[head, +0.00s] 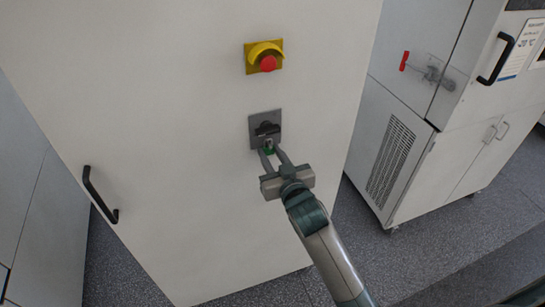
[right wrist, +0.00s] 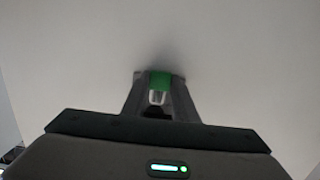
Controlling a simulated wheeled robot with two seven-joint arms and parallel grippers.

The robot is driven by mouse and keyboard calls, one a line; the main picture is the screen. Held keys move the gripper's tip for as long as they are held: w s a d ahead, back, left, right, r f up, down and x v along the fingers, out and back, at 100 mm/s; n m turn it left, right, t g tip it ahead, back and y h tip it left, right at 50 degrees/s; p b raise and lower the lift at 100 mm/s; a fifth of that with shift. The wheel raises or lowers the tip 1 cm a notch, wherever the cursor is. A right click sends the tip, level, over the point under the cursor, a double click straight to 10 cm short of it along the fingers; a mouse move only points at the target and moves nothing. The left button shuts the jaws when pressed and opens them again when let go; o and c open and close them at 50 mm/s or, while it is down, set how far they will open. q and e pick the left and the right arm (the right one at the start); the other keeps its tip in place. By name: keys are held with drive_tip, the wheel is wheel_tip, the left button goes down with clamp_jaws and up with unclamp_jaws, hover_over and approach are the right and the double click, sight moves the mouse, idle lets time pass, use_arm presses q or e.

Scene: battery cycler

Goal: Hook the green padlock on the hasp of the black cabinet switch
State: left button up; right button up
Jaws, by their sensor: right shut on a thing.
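The black cabinet switch (head: 266,124) sits on a grey plate on the white cabinet door. My right gripper (head: 269,153) is just below the switch, its fingers pointing up at it. It is shut on the green padlock (head: 269,150), of which only a small green part shows between the fingertips. In the right wrist view the green padlock (right wrist: 160,80) is between the fingers, with a bright metal part below the green body. The hasp cannot be made out, and I cannot tell whether the shackle touches it. My left gripper is not in view.
A yellow plate with a red emergency button (head: 267,63) is above the switch. A black door handle (head: 98,194) is at the lower left. A second cabinet (head: 405,150) with a vent and a red-handled latch (head: 404,61) stands to the right. Speckled floor (head: 345,245) shows between them.

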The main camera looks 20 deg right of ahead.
drive_tip(key=shift+f, duration=0.4)
idle(0.5)
drive_tip(key=o, duration=1)
drive_tip(key=shift+c, duration=0.2)
drive_tip(key=shift+f, duration=0.1)
